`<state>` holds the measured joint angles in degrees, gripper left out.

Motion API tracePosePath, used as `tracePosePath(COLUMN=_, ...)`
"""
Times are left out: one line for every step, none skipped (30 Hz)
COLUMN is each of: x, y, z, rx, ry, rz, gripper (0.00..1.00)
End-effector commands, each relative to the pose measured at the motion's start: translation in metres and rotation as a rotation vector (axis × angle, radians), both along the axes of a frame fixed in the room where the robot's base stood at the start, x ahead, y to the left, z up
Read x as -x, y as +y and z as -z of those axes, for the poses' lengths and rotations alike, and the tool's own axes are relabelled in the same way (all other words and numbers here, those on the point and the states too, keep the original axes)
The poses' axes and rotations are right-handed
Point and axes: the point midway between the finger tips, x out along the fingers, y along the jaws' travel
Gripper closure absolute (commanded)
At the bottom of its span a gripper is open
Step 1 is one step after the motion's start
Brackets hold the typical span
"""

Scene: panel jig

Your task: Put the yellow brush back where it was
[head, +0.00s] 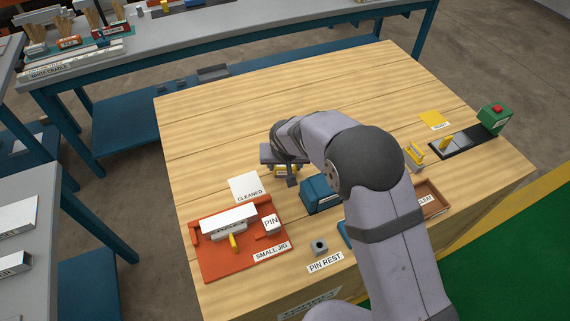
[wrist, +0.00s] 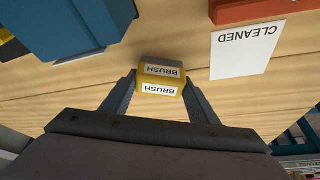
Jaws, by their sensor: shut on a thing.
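My gripper (wrist: 160,88) is shut on the yellow brush (wrist: 161,72), with one finger at each side of it. The brush has two white BRUSH labels and a grey-brown far edge. In the head view the brush (head: 284,171) shows only in part below my gripper (head: 287,178), behind the blue block and right of the white CLEANED card (head: 246,186). I cannot tell whether the brush touches the table. The CLEANED card also lies to the right of the brush in the wrist view (wrist: 245,48).
The orange small jig (head: 212,265) is at the front left, with a white panel and PIN block. A blue block (head: 319,194), pin rest (head: 319,246) and brown tray (head: 438,190) stand nearer. A yellow square (head: 433,119) and green button box (head: 495,118) are right. The table's back is clear.

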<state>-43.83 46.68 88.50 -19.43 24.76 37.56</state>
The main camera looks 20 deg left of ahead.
Motion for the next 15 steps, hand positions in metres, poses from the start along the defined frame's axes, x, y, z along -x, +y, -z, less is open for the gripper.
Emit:
tracePosePath(x=-0.0001, y=0.0, z=0.0028, rx=0.0, ry=0.0, rz=0.0, gripper=0.67)
tracePosePath(x=0.0, y=0.0, z=0.0027, rx=0.0, ry=0.0, rz=0.0, gripper=0.43)
tracePosePath(x=0.0, y=0.0, z=0.0016, rx=0.0, ry=0.0, rz=0.0, gripper=0.34)
tracePosePath(x=0.0, y=0.0, z=0.0015, rx=0.0, ry=0.0, rz=0.0, gripper=0.27)
tracePosePath(x=0.0, y=0.0, z=0.0015, rx=0.0, ry=0.0, rz=0.0, gripper=0.27)
tracePosePath(x=0.0, y=0.0, z=0.0015, rx=0.0, ry=0.0, rz=0.0, gripper=0.27)
tracePosePath(x=0.0, y=0.0, z=0.0015, rx=0.0, ry=0.0, rz=0.0, gripper=0.27)
tracePosePath(x=0.0, y=0.0, z=0.0015, rx=0.0, ry=0.0, rz=0.0, gripper=0.27)
tracePosePath(x=0.0001, y=0.0, z=0.0016, rx=0.0, ry=0.0, rz=0.0, gripper=0.27)
tracePosePath(x=0.0, y=0.0, z=0.0015, rx=0.0, ry=0.0, rz=0.0, gripper=0.27)
tracePosePath(x=0.0, y=0.0, z=0.0014, rx=0.0, ry=0.0, rz=0.0, gripper=0.27)
tracePosePath(x=0.0001, y=0.0, z=0.0013, rx=0.0, ry=0.0, rz=0.0, gripper=0.27)
tracePosePath(x=0.0001, y=0.0, z=0.0011, rx=0.0, ry=0.0, rz=0.0, gripper=0.27)
tracePosePath(x=0.0001, y=0.0, z=0.0006, rx=0.0, ry=0.0, rz=0.0, gripper=0.27)
tracePosePath(x=0.0001, y=0.0, z=-0.0004, rx=0.0, ry=0.0, rz=0.0, gripper=0.27)
